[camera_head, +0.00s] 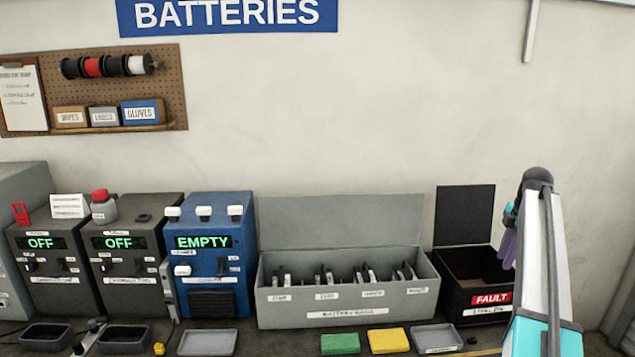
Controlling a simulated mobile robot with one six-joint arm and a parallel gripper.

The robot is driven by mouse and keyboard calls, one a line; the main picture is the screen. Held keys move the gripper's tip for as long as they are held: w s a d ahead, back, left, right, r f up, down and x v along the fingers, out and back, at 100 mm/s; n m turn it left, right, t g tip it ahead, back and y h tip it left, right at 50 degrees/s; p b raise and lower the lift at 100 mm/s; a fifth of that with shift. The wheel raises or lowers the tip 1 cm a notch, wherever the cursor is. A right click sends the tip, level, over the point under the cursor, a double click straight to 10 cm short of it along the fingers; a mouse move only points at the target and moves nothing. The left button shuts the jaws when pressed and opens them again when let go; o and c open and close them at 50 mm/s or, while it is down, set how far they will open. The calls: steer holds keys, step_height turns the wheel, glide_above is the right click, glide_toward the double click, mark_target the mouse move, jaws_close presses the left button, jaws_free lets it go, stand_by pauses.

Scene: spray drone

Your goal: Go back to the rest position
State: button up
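My arm rises at the right of the head view, with a white and turquoise link and a dark joint at the top. My gripper (508,252) hangs at its far side, partly hidden behind the link. Only a small turquoise and purple part of it shows, just above the right side of the black FAULT box (468,308). I cannot tell whether its fingers are open or shut, or whether it holds anything.
An open grey battery box (343,306) with several upright batteries stands left of the FAULT box. A blue charger (212,262) reads EMPTY; two dark chargers (133,262) read OFF. Trays (207,343), a green pad (340,343) and a yellow pad (388,340) lie in front.

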steer(key=s+a+f+m+g+b, duration=0.15)
steer(key=s+a+f, duration=0.25)
steer(key=a+f, duration=0.8)
steer(key=s+a+f+m+g+b, duration=0.15)
steer(key=s+a+f+m, duration=0.35)
steer(key=f, duration=1.3)
steer(key=s+a+f+m+b, duration=0.1)
steer(key=s+a+f+b, duration=0.1)
steer(key=a+f, duration=1.05)
steer(key=s+a+f+m+g+b, duration=0.1)
steer(key=s+a+f+m+b, duration=0.1)
steer(key=s+a+f, duration=0.4)
steer(key=s+a+f+m+g+b, duration=0.1)
steer(key=s+a+f+m, duration=0.1)
steer(key=s+f, duration=0.8)
steer(key=s+a+f+m+g+b, duration=0.1)
steer(key=s+a+f+m, duration=0.1)
steer(key=s+f, duration=0.3)
steer(key=s+a+f+m+g+b, duration=0.1)
steer(key=s+a+f, duration=0.3)
steer(key=s, duration=1)
steer(key=shift+a+f+m+h+b, duration=0.3)
steer(key=shift+f+b, duration=0.2)
steer(key=shift+f, duration=0.2)
